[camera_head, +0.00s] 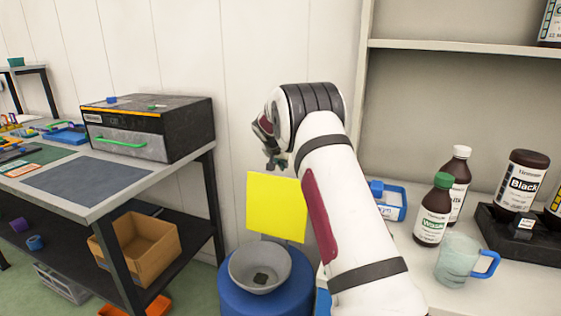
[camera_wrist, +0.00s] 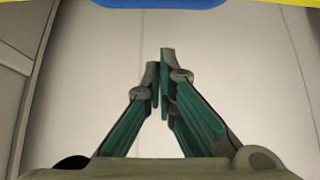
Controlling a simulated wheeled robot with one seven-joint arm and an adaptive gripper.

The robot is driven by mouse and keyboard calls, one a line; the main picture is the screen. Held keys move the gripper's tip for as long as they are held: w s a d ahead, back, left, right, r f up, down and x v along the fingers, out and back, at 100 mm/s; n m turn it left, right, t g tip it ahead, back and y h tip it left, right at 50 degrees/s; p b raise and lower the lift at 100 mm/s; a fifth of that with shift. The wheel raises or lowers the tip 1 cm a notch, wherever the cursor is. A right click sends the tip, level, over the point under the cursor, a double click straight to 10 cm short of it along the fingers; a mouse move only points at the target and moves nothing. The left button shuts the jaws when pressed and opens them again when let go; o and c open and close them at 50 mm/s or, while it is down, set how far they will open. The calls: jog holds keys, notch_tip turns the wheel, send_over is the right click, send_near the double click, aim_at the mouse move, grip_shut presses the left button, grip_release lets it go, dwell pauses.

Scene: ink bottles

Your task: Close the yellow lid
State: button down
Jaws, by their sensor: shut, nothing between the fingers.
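The yellow lid (camera_head: 276,207) is a flat panel standing raised behind a round blue bin (camera_head: 242,297). A grey bowl (camera_head: 277,274) with a dark patch inside sits at the bin's top. My gripper (camera_head: 275,163) is above the lid in the head view, partly hidden by my wrist. How far it is from the lid in depth I cannot tell. In the wrist view my gripper (camera_wrist: 162,60) has its green fingers together, with nothing between them. Yellow and blue edges show along the top of that view; I cannot tell for sure what they belong to.
A workbench with a grey drawer box (camera_head: 150,130) stands at left, with a cardboard box (camera_head: 135,247) on its lower shelf. A pale wall is behind.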

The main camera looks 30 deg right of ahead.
jog(key=shift+s+a+f+b, duration=0.15)
jog(key=shift+s+a+f, duration=0.05)
jog(key=shift+f, duration=0.25)
jog(key=shift+s+a+f+b, duration=0.2)
jog(key=shift+a+f, duration=0.05)
jog(key=shift+f, duration=0.25)
jog(key=shift+s+a+f+b, duration=0.15)
jog(key=shift+s+a+f, duration=0.05)
jog(key=shift+f, duration=0.25)
jog(key=shift+a, duration=0.1)
